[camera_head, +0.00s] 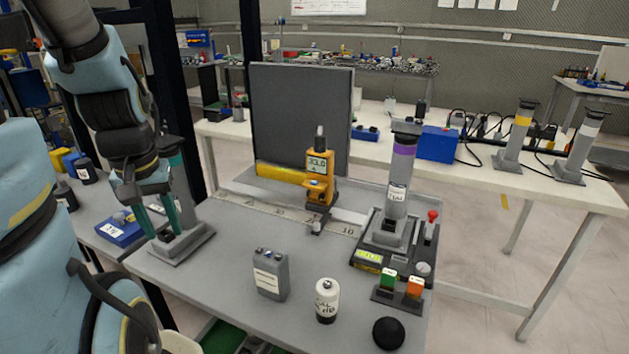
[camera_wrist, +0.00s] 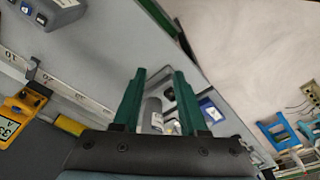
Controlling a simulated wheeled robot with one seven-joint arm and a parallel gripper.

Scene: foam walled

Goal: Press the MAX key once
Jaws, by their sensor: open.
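An orange meter (camera_head: 321,170) with a lit display stands upright on the bench, beside a ruler rail. Its display seems to read about 33. Small controls show on its front below the display, but I cannot read any MAX lettering there. Part of the meter also shows at the left edge of the wrist view (camera_wrist: 22,103). My gripper (camera_head: 165,233) has teal fingers and is open and empty at the left end of the bench, well left of the meter and apart from it. In the wrist view, the open fingers (camera_wrist: 160,72) have nothing held between them.
A grey box (camera_head: 270,275), white bottle (camera_head: 326,300) and black dome (camera_head: 388,333) stand in front.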

